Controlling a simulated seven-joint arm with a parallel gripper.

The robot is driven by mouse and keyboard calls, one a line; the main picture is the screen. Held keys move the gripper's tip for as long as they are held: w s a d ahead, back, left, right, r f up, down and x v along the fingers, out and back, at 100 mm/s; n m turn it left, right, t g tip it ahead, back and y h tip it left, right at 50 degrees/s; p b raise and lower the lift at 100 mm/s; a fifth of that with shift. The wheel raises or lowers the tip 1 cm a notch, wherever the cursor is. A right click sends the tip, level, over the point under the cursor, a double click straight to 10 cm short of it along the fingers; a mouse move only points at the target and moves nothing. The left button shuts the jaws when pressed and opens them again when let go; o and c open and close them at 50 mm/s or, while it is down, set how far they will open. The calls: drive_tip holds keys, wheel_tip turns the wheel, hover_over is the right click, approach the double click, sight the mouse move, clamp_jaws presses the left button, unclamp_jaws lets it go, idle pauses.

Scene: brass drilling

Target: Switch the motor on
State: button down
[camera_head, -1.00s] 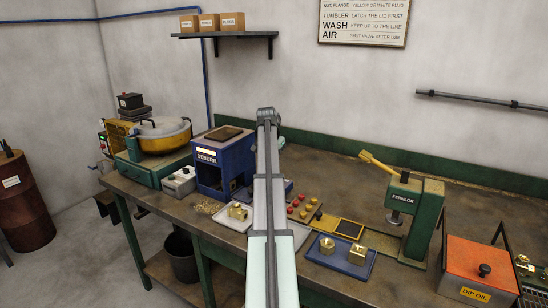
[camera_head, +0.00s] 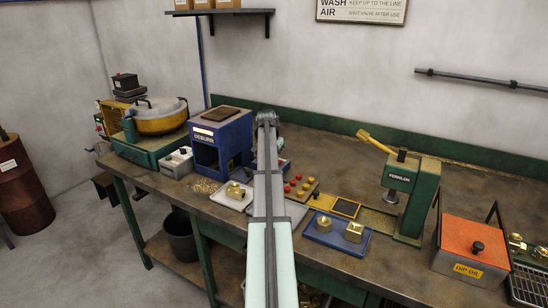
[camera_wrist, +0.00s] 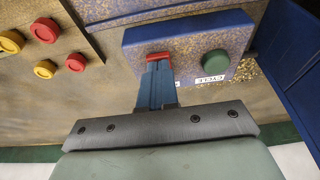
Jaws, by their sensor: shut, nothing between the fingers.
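My gripper (camera_wrist: 157,68) is shut and empty in the wrist view. Its tips are over a blue control box (camera_wrist: 188,38) with a green button (camera_wrist: 215,62) labelled CYCLE. A red piece (camera_wrist: 157,56) shows right at the tips, left of the green button. I cannot tell whether the tips touch it. In the head view my arm hides the gripper and most of this box, beside the blue DEBURR machine (camera_head: 221,137). No part marked as a motor switch is readable. A small grey box (camera_head: 177,163) stands before the yellow tumbler (camera_head: 160,118).
Red and yellow knobs (camera_head: 300,186) lie right of my arm. A blue tray (camera_head: 337,232) with brass parts, the green FERNLOK press (camera_head: 413,190) and the orange DIP OIL box (camera_head: 470,245) stand further right. A white tray (camera_head: 231,198) lies left of my arm.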

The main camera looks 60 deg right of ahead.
drive_tip(key=shift+f, duration=0.1)
drive_tip(key=shift+a+f, duration=0.1)
drive_tip(key=shift+f, duration=0.1)
drive_tip(key=shift+r, duration=0.1)
drive_tip(key=shift+d+r, duration=0.3)
drive_tip(key=shift+d, duration=0.4)
drive_tip(key=shift+r, duration=0.2)
drive_tip(key=v, duration=1.3)
drive_tip(key=shift+a, duration=0.45)
